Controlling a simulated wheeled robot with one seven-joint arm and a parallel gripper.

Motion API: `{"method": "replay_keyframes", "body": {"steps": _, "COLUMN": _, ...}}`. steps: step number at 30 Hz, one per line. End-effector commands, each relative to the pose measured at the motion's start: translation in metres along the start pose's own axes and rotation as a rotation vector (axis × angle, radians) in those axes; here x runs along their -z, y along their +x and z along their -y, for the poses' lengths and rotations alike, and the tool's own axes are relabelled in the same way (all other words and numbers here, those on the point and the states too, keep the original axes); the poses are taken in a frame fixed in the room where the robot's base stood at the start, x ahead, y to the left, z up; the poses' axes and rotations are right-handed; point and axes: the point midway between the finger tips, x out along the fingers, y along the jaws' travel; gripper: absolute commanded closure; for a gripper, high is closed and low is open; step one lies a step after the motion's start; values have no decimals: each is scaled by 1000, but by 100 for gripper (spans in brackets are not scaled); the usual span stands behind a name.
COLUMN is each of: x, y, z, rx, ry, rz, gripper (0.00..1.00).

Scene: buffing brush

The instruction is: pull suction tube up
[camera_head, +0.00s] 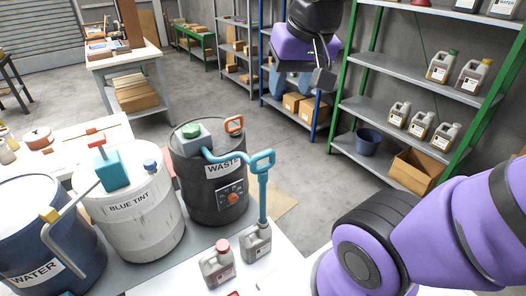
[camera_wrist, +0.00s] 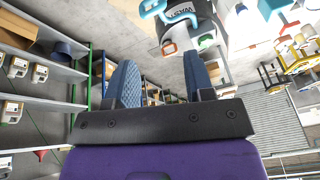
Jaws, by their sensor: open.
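The teal suction tube (camera_head: 232,158) runs from the top of the black WASTE barrel (camera_head: 194,183) to the right. The WASTE barrel (camera_wrist: 182,16) and part of the teal tube (camera_wrist: 152,8) show at the top there.
A second grey jug with a red cap (camera_head: 217,268) stands left of the tube's jug. The white BLUE TINT barrel (camera_head: 133,222) and the blue WATER barrel (camera_head: 40,240) are on the left. A green-framed shelf (camera_head: 412,75) stands at the right. Open floor lies between.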

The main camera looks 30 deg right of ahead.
Motion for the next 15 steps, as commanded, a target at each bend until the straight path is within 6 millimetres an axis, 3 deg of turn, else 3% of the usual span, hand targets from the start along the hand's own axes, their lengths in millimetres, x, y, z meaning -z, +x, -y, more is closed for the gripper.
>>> {"method": "replay_keyframes", "body": {"steps": 15, "x": 88, "y": 98, "z": 0, "rx": -172, "ry": 671, "rz": 240, "gripper": 52}}
